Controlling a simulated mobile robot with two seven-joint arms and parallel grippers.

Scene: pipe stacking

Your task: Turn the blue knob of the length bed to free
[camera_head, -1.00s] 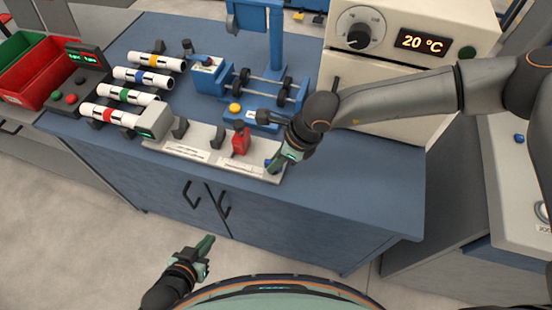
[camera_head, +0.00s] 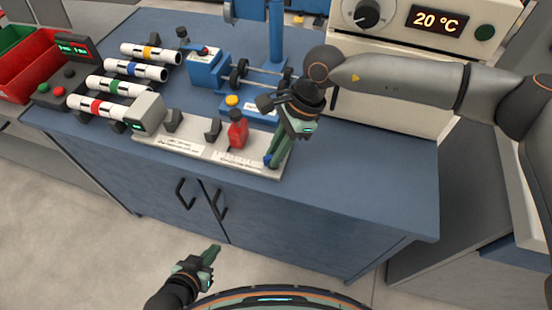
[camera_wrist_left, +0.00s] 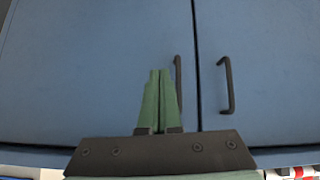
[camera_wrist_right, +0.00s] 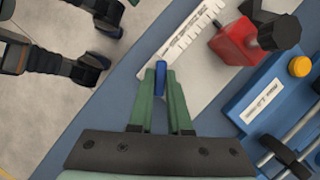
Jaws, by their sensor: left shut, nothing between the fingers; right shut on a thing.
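The length bed (camera_head: 190,147) is a pale strip along the bench's front edge, with a grey display block at its left end and a red clamp block (camera_head: 237,132) on it. The blue knob (camera_wrist_right: 160,82) sits at its right end; it also shows small in the head view (camera_head: 267,160). My right gripper (camera_wrist_right: 160,90) is shut on the blue knob, its green fingers on either side of it. My left gripper (camera_head: 214,252) is shut and empty, low in front of the cabinet doors; its fingers meet in the left wrist view (camera_wrist_left: 157,90).
White pipes with coloured bands (camera_head: 120,87) lie in a rack left of the bed. A blue roller device (camera_head: 215,72) with a yellow button stands behind it. The oven with a 20 °C display (camera_head: 438,20) is at the back right. The bench right of my right gripper is clear.

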